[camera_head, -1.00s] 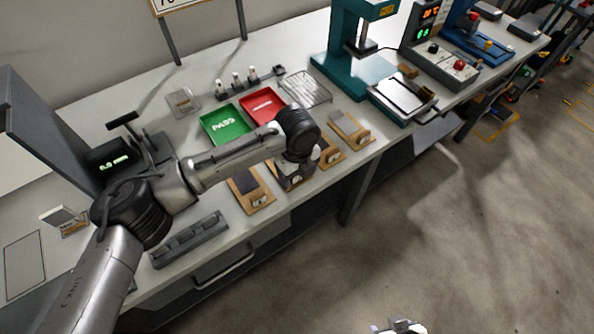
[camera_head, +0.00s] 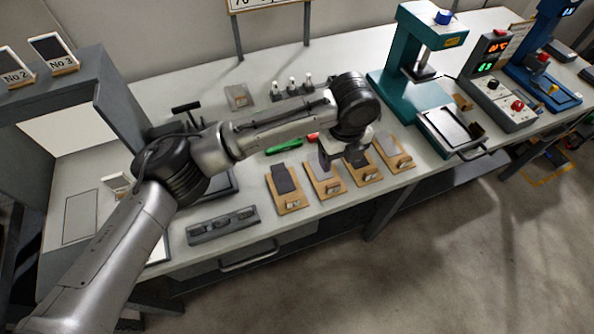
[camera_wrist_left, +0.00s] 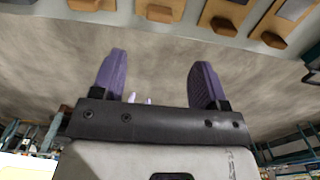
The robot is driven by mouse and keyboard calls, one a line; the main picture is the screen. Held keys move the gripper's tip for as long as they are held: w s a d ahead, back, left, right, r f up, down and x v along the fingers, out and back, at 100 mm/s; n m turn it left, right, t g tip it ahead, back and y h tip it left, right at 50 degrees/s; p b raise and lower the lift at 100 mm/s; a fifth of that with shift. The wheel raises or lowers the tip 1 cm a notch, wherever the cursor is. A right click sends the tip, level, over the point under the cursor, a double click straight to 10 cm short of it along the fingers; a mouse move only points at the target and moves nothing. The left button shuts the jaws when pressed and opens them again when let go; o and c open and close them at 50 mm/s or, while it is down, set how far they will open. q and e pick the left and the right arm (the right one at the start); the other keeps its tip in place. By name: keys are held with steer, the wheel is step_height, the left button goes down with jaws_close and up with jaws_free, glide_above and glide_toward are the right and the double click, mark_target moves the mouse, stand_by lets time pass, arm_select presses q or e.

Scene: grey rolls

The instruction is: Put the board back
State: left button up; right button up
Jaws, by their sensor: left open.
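Several wooden boards with small tags lie in a row along the table's front edge. One holds a dark plate (camera_head: 285,190), one beside it holds a pale plate (camera_head: 325,181), and a third board (camera_head: 365,176) is partly hidden under my left gripper. A fourth board (camera_head: 396,154) lies at the row's right end. I cannot tell which of them the task means. My left gripper (camera_head: 354,157) is over the row, near the third board. In the left wrist view its two purple fingers (camera_wrist_left: 157,80) stand apart with nothing between them. My right gripper is not in view.
A grey slotted block (camera_head: 223,225) lies left of the row. A teal press (camera_head: 405,65) stands to the right. Signs No.2 and No.3 (camera_head: 54,54) stand on a grey shelf at upper left.

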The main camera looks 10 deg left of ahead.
arm_select(q)
steer(key=s+f+n+t+h, duration=0.1)
steer(key=s+f+n+h, duration=0.4)
steer(key=s+f+n, duration=0.85)
steer(key=s+a+f+n+t+y, duration=0.1)
steer(key=s+a+f+n+y, duration=0.1)
steer(key=s+a+f+n, duration=0.2)
steer(key=s+a+f+n+t+y, duration=0.1)
steer(key=s+a+f+n, duration=0.3)
steer(key=s+a+n, duration=0.5)
steer(key=s+a+y, duration=0.1)
steer(key=s+a, duration=0.7)
steer(key=shift+a+f+n+t+y, duration=0.3)
steer(key=shift+a+f+n+y, duration=0.05)
steer(key=shift+a+y, duration=0.05)
step_height(320, 180, up, 45)
steer(key=p, duration=4.5)
